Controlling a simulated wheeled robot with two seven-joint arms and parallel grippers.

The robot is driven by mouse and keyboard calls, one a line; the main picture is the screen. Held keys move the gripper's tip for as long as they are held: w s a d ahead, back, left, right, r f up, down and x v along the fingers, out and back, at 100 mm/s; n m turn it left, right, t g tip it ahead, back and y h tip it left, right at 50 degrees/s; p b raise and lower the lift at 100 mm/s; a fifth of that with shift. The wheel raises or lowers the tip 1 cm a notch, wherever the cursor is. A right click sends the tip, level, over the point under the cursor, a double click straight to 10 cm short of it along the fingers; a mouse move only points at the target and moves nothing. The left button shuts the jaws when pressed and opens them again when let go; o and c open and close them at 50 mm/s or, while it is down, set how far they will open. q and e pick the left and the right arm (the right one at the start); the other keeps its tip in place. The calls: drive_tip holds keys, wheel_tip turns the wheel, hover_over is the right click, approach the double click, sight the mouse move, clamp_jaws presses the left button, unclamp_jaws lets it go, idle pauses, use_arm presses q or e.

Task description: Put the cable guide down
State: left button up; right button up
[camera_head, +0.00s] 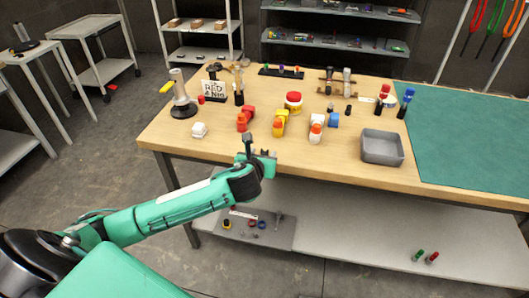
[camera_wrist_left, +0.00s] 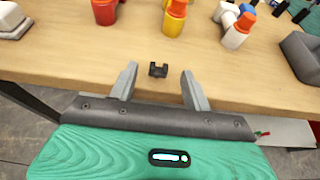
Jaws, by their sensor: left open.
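A small black notched piece, which looks like the cable guide (camera_wrist_left: 158,70), rests on the wooden tabletop near its front edge in the left wrist view. My left gripper (camera_wrist_left: 157,80) is open, with one grey finger on each side of the piece and visible gaps to both. In the head view my left gripper (camera_head: 262,156) is at the front edge of the table (camera_head: 350,168). I cannot make out the cable guide there; the gripper seems to hide it. My right gripper is not in view.
Behind the gripper stand red (camera_head: 245,119), yellow (camera_head: 280,123) and white-orange (camera_head: 316,128) parts. A grey bin (camera_head: 382,147) stands to the right, beside a green mat (camera_head: 465,140). Bare wood lies around the gripper.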

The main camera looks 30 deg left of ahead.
sight(264, 151)
use_arm(q)
drive_tip(key=shift+x, duration=2.2)
drive_tip(key=shift+f, duration=0.15)
